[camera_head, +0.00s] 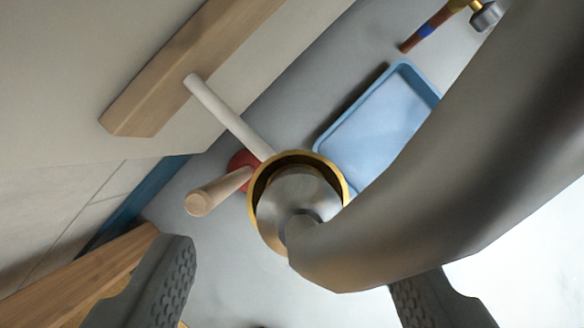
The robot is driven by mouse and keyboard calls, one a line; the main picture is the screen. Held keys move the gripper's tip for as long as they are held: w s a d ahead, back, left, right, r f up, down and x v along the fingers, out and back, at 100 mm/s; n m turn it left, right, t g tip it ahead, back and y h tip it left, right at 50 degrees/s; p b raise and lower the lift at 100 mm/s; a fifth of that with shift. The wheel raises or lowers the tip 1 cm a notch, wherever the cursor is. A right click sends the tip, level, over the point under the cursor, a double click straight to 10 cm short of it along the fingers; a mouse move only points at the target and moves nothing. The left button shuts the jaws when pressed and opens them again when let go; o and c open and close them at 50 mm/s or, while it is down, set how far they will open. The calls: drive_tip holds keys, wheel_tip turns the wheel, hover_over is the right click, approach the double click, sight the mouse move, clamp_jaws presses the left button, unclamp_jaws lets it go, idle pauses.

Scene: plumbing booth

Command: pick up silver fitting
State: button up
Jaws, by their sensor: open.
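A large silver curved fitting (440,170) fills the right side of the view, close to the camera. Its near end bends to the left and reaches a round cup with a brass-coloured rim (256,190). My gripper (300,262) is open, with one dark ridged finger at the lower left and one at the lower right. The fitting's bent end lies between the fingers in the picture. I see no clear contact with either finger. The right finger's upper part is partly hidden behind the fitting.
A blue tray (322,142) lies on the grey surface beyond. A tool with a brown and blue handle (425,32) and silver head is at the top right. A red piece with a wooden handle (215,192), a white rod (225,112) and a wooden bar (180,70) are at left.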

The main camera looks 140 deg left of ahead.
sight(300, 237)
drive_tip(key=x, duration=0.5)
drive_tip(key=shift+s+f, duration=0.25)
drive_tip(key=shift+f, duration=0.15)
drive_tip(key=c, duration=1.2)
drive_tip(key=shift+o, duration=0.2)
drive_tip(key=shift+r, duration=0.1)
drive_tip(key=shift+r, duration=0.6)
drive_tip(key=shift+v, duration=1.2)
drive_tip(key=s+a, duration=1.1)
drive_tip(key=s, duration=0.1)
drive_tip(key=shift+s+a, duration=0.25)
drive_tip(key=shift+a, duration=0.1)
